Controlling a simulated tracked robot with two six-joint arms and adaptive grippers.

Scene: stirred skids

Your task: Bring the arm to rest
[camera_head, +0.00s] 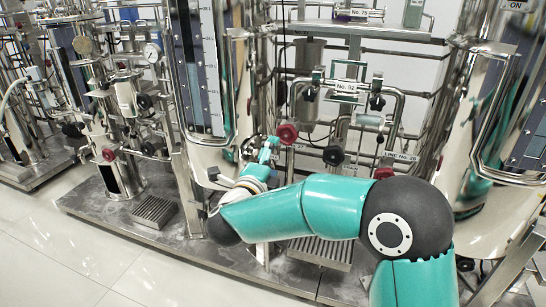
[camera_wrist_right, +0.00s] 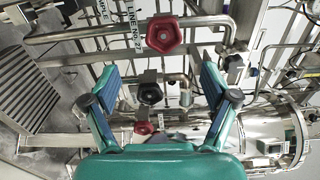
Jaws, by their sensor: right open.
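My right arm reaches in from the lower right in the head view, and its teal gripper (camera_head: 268,152) points up at the pipework of a steel skid. In the right wrist view the gripper (camera_wrist_right: 160,82) is open, its two fingers wide apart with nothing held between them. A red hand knob (camera_wrist_right: 164,34) shows beyond the fingertips. A black knob (camera_wrist_right: 150,93) and a smaller red knob (camera_wrist_right: 144,127) appear in the gap between the fingers, seemingly not gripped. Whether a finger touches any pipe cannot be told. My left gripper is not in view.
Around the gripper stand a tall steel vessel (camera_head: 238,75), a red knob (camera_head: 287,133), a black knob (camera_head: 333,155) and several pipes. Another large vessel (camera_head: 485,130) stands at the right. The skid base (camera_head: 200,235) lies below; tiled floor (camera_head: 60,250) is clear at lower left.

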